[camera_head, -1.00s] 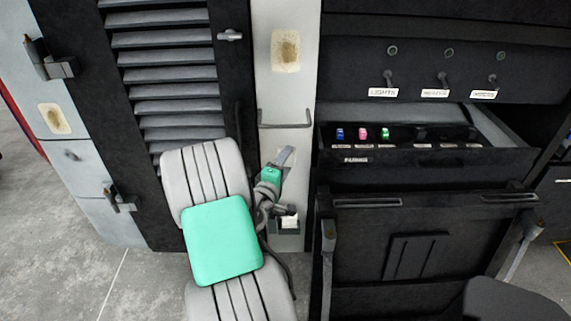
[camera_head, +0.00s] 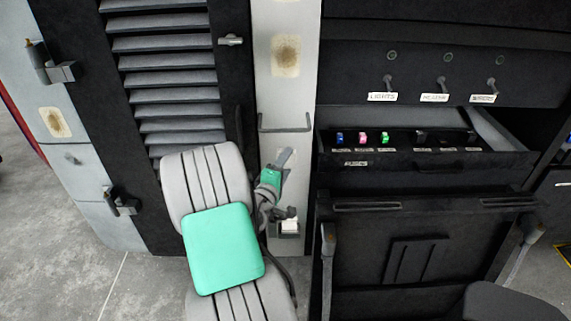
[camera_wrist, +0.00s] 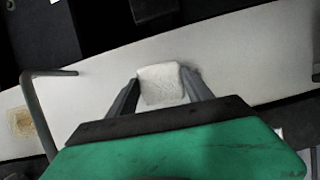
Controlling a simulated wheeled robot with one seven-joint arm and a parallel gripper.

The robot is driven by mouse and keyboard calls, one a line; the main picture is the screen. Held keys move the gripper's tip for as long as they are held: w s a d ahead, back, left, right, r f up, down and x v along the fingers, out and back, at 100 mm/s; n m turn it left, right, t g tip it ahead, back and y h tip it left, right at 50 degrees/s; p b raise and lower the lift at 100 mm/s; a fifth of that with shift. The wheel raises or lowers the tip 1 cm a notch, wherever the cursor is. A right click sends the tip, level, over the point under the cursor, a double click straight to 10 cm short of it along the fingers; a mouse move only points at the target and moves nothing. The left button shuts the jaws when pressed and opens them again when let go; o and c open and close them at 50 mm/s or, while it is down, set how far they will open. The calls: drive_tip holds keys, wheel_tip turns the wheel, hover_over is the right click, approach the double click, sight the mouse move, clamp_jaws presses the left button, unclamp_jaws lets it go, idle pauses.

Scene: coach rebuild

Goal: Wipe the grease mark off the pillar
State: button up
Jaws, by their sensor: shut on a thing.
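The white pillar (camera_head: 284,95) stands left of the dark console. A brownish grease mark (camera_head: 286,55) is on its upper part, above a bent metal rail (camera_head: 285,129). The mark also shows at the left edge of the wrist view (camera_wrist: 22,123). My gripper (camera_head: 285,158) is in front of the pillar, below the rail and well below the mark. In the wrist view my gripper (camera_wrist: 162,92) is shut on a white pad (camera_wrist: 160,84), held between its two dark fingers. I cannot tell whether the pad touches the pillar.
A dark holder with a white item (camera_head: 289,226) is low on the pillar. An open drawer (camera_head: 400,160) with coloured switches juts out at right. A slatted door (camera_head: 175,90) is at left. A similar brown patch (camera_head: 55,122) is on the grey cabinet.

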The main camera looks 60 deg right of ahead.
wheel_tip(320, 180, down, 7)
drive_tip(key=b, duration=0.6)
idle(0.3)
drive_tip(key=shift+s+a+f+b, duration=0.2)
drive_tip(key=shift+a+b, duration=0.1)
drive_tip(key=shift+a, duration=0.15)
drive_tip(key=shift+s+a+r+b, duration=0.15)
drive_tip(key=shift+s+a, duration=0.2)
drive_tip(key=shift+a, duration=0.35)
drive_tip(key=shift+s+a+f+b, duration=0.1)
drive_tip(key=shift+s+a, duration=0.3)
drive_tip(key=shift+a, duration=0.35)
drive_tip(key=shift+s+a+r+b, duration=0.15)
drive_tip(key=shift+s+a, duration=0.2)
drive_tip(key=shift+a, duration=0.35)
drive_tip(key=shift+f, duration=0.1)
drive_tip(key=shift+s+a+b, duration=0.15)
drive_tip(key=shift+s+a, duration=0.2)
drive_tip(key=shift+a, duration=0.35)
drive_tip(key=shift+s+a+b, duration=0.15)
drive_tip(key=shift+s+a, duration=0.2)
drive_tip(key=shift+a, duration=0.3)
